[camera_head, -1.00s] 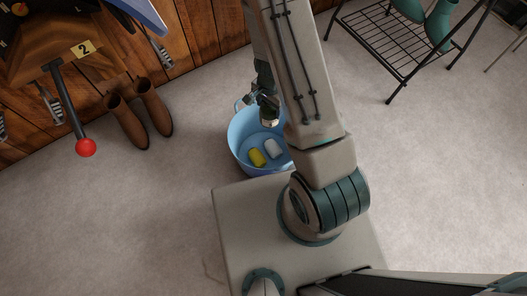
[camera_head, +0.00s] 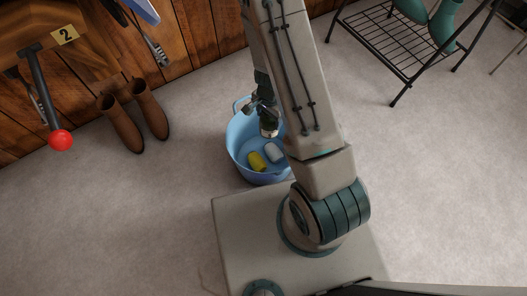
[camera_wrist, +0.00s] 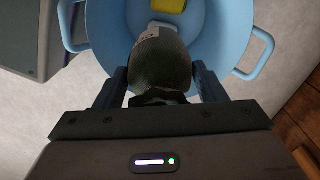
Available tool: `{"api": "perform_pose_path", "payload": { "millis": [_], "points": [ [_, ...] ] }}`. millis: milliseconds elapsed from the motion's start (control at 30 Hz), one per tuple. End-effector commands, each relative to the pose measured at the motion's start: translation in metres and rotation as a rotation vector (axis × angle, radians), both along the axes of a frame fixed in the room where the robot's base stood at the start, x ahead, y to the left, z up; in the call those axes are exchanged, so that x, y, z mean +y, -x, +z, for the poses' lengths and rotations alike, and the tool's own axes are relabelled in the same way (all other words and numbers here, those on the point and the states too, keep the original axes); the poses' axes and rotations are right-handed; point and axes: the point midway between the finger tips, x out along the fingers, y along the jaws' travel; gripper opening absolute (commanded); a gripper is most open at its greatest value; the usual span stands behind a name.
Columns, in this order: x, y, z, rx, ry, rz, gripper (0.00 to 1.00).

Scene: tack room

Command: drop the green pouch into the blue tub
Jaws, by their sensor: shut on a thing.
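The blue tub (camera_head: 238,146) stands on the floor beside my base, and its rim and handles show in the wrist view (camera_wrist: 220,62). My gripper (camera_head: 265,110) is over the tub. In the wrist view my gripper (camera_wrist: 160,82) is shut on the dark green pouch (camera_wrist: 158,66), which hangs between the fingers above the tub's inside. The pouch shows only as a small dark shape (camera_head: 268,128) in the head view. A yellow item (camera_head: 257,161) and a white item (camera_head: 273,152) lie on the tub's bottom. The wrist view shows part of the yellow item (camera_wrist: 170,5).
Brown boots (camera_head: 137,115) stand on the floor by the wooden wall at the left. A bar with a red ball end (camera_head: 60,140) juts out there. A black rack (camera_head: 405,45) with green boots (camera_head: 445,25) stands at the upper right. The floor between is clear.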

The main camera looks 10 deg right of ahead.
Motion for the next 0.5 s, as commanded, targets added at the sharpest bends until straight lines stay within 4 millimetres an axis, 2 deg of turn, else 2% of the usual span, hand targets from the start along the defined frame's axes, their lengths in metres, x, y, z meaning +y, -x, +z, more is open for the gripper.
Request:
{"api": "perform_pose_path", "payload": {
  "millis": [167,200,267,500],
  "points": [
    [0.0001,-0.0003,0.0009,-0.001,-0.001,0.0,0.37],
    [0.0001,-0.0003,0.0009,-0.001,-0.001,0.0,0.72],
    [0.0,-0.0002,0.0009,-0.001,-0.001,0.0,0.89],
    [0.0001,-0.0002,0.0008,0.0,0.0,0.0,0.89]
  ]
}}
